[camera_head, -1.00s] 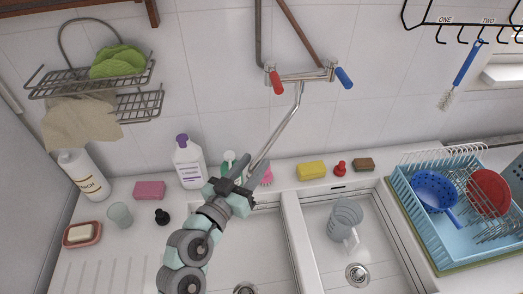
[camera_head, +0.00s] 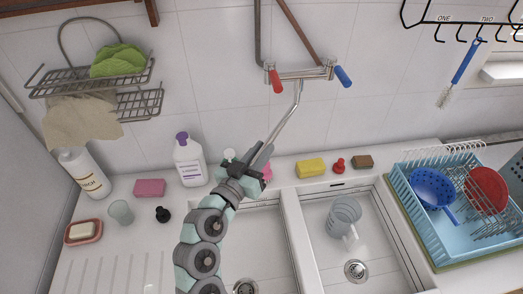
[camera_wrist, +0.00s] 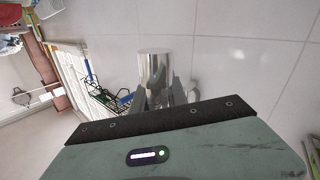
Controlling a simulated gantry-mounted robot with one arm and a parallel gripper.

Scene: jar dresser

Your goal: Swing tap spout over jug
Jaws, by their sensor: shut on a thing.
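The wall tap (camera_head: 300,74) has a red handle on its left and a blue handle on its right. Its long metal spout (camera_head: 284,122) slants down and left from the tap body. My gripper (camera_head: 262,158) is shut on the spout near its lower end, above the back of the left basin. In the wrist view the shiny spout (camera_wrist: 155,72) stands between my two fingers. The clear jug (camera_head: 344,216) stands in the right basin, to the right of and below the spout.
A blue dish rack (camera_head: 432,240) with dishes stands at the right. A yellow sponge (camera_head: 311,168), a red item and a brown block sit on the ledge behind the basins. A white bottle (camera_head: 188,162) and a pink brush (camera_head: 267,172) are close to my gripper.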

